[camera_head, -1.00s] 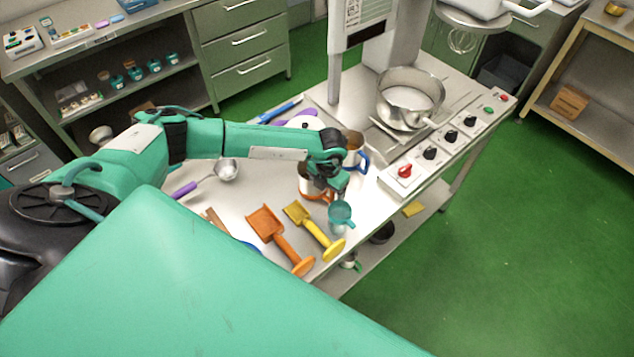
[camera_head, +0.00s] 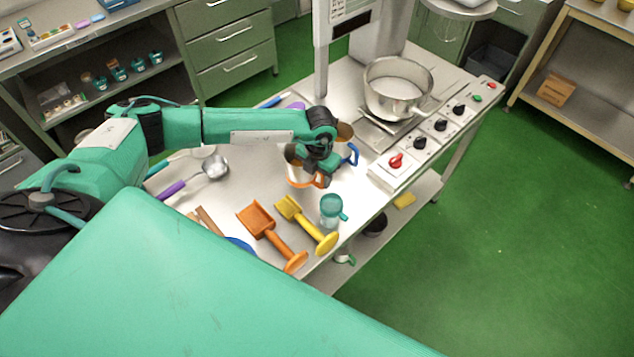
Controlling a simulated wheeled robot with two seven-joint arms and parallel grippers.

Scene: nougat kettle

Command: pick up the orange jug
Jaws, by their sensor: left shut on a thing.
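The orange jug (camera_head: 299,181) is a metal vessel with an orange band and handle, in the middle of the head view over the steel worktop. My left gripper (camera_head: 322,174) points down at its right side and is shut on it, at the handle side. The dark gripper hides part of the jug and the exact contact. I cannot tell clearly whether its base is off the worktop. My right gripper is not in view.
A blue-handled jug (camera_head: 352,155) stands close behind my left gripper. A teal jug (camera_head: 331,211), a yellow scoop (camera_head: 307,224) and an orange scoop (camera_head: 272,235) are in front. A steel kettle (camera_head: 397,97) and the control knobs (camera_head: 420,143) are at right.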

